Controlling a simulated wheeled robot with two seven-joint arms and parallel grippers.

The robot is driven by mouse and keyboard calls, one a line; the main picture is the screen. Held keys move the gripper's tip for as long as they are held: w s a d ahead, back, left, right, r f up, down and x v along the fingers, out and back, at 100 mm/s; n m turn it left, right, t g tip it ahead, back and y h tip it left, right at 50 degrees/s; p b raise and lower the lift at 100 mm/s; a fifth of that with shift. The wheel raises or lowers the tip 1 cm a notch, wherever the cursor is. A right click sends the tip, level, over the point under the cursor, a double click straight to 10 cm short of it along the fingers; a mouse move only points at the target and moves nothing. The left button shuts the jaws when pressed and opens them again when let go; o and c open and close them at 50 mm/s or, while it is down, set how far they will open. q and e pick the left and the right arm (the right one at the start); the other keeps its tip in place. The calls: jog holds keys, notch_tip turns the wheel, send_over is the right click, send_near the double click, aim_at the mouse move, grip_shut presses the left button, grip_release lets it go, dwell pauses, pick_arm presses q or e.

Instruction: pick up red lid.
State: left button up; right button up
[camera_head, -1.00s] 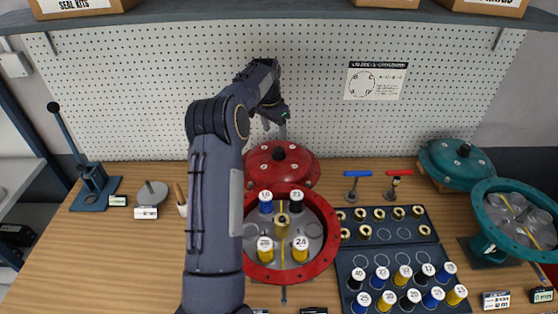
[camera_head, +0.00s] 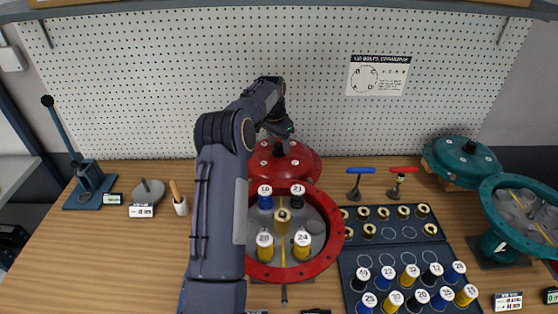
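The red lid (camera_head: 296,167) is domed and stands at the back of the bench, behind the open red housing (camera_head: 333,222). My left arm reaches in from the front, and my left gripper (camera_head: 279,143) is down at the top of the lid, at its dark central knob. The arm covers the lid's left part, and the gripper hides most of the knob. I cannot tell whether the fingers are closed on the knob. The lid appears to rest where it was. My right gripper is out of view.
The red housing holds several numbered blue, black and yellow plugs. Right of it are a dark tray (camera_head: 395,232) of brass rings, red and blue-handled tools, and a teal lid (camera_head: 462,160) with a teal housing (camera_head: 492,219). A lever press (camera_head: 88,180) stands left. A pegboard wall closes the back.

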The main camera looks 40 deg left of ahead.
pick_arm(q)
grip_shut()
dwell(1.1)
jog(key=shift+w+r, duration=0.1)
jog(key=shift+r, duration=0.05)
